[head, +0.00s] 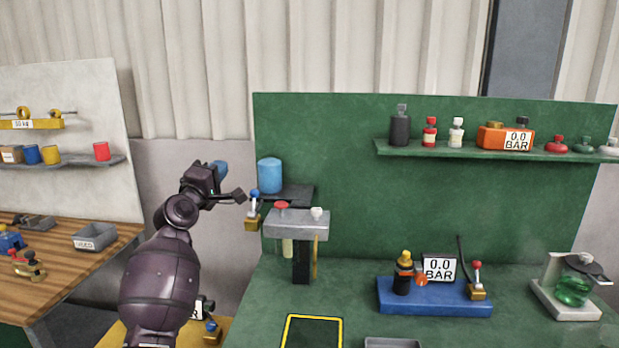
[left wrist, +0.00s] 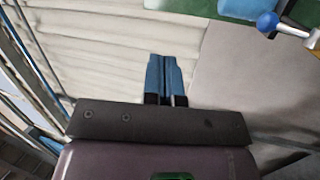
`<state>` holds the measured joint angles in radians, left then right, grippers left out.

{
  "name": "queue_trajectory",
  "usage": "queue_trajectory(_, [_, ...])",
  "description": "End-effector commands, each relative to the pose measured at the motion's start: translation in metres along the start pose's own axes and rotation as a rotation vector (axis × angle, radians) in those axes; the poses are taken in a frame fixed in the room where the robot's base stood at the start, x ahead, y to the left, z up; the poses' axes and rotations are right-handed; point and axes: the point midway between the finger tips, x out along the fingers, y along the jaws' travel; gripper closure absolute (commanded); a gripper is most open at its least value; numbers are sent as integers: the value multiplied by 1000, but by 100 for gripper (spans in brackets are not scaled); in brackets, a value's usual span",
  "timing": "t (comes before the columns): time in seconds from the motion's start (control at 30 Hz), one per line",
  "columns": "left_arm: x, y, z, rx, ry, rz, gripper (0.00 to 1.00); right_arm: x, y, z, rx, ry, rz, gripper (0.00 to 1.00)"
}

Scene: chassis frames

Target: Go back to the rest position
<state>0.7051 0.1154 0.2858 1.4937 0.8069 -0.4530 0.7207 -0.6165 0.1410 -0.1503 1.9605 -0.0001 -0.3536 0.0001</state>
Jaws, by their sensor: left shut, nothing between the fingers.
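My left arm rises from the bottom left in the head view. Its gripper (head: 220,168) is up in front of the grey wall, left of the green panel and close to the blue cylinder (head: 269,175). In the left wrist view the two blue fingers of the left gripper (left wrist: 166,78) are together with nothing between them. A lever with a blue ball (head: 254,194) shows right of the gripper; its ball also shows at the top right of the left wrist view (left wrist: 267,21). My right gripper is not in view.
A green bench (head: 350,325) holds a grey-topped stand (head: 297,224), a blue base (head: 434,297) with a gauge, and a green flask (head: 573,290). A shelf (head: 480,150) carries bottles. A wooden table (head: 60,270) with a grey bin (head: 95,237) stands left.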

Motion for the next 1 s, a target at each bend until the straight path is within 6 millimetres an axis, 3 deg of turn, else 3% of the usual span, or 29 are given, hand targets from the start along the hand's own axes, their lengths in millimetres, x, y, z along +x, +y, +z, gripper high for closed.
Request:
queue_trajectory(0.23, [-4, 28, 5, 418, 48, 22, 100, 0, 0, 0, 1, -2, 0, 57])
queue_trajectory(0.33, [-18, 18, 11, 604, 61, -1, 100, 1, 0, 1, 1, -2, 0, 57])
queue_trajectory(0.47, [-41, -6, 19, 788, 62, -44, 100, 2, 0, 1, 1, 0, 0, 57])
queue_trajectory(0.67, [-88, -57, 32, 1031, 36, -130, 100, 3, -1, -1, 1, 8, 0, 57])
queue_trajectory(1.0, [-210, -165, 65, 1368, -102, -314, 100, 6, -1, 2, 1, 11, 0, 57])
